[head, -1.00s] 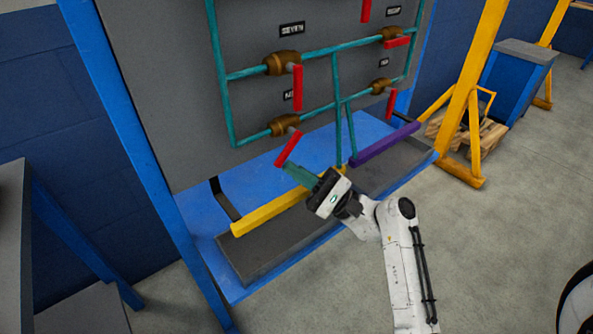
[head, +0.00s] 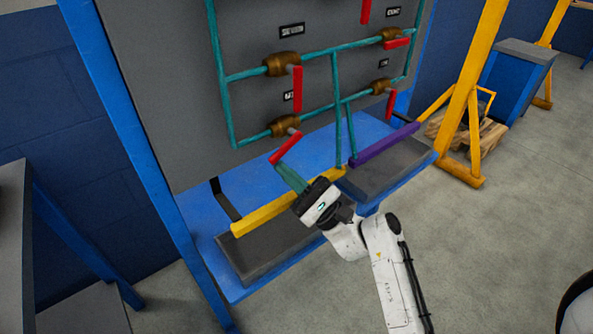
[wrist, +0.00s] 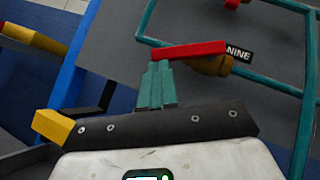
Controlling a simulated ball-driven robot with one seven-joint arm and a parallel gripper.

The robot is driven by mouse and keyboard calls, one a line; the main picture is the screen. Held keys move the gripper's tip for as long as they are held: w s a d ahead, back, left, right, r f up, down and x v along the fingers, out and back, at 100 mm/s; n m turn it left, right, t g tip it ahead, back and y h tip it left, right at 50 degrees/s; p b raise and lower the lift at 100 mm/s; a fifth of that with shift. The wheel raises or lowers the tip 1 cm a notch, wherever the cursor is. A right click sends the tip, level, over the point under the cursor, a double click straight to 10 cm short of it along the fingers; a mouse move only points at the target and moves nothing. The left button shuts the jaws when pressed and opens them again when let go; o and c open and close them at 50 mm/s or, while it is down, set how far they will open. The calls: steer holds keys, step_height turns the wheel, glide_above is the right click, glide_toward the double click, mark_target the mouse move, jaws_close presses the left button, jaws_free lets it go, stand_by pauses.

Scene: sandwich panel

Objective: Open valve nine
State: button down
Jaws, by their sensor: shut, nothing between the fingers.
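Valve nine (head: 285,125) is the lower-left brass valve on the teal pipework, and its red handle (head: 286,147) slants down to the left. In the wrist view the valve body (wrist: 212,66) sits beside its NINE label (wrist: 238,53), with the red handle (wrist: 190,50) running left from it. My gripper (head: 280,166) has teal fingers and is just below the handle's outer end. In the wrist view the fingertips (wrist: 159,65) are together and empty, right under the handle's free end. I cannot tell whether they touch it.
Valve seven (head: 283,63) is above, with its red handle (head: 298,89) hanging down. Two more valves with red handles are at right. A yellow bar (head: 262,213) and a purple bar (head: 384,145) lie along the panel's blue base. Blue frame posts flank the panel.

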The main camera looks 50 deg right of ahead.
steer(key=shift+w+a+r+p, duration=0.15)
steer(key=shift+a+r+p, duration=0.1)
steer(key=shift+a+r, duration=0.35)
steer(key=shift+w+a+r+p, duration=0.15)
steer(key=shift+a+r+p, duration=0.1)
steer(key=shift+a+r, duration=0.3)
steer(key=shift+r, duration=0.15)
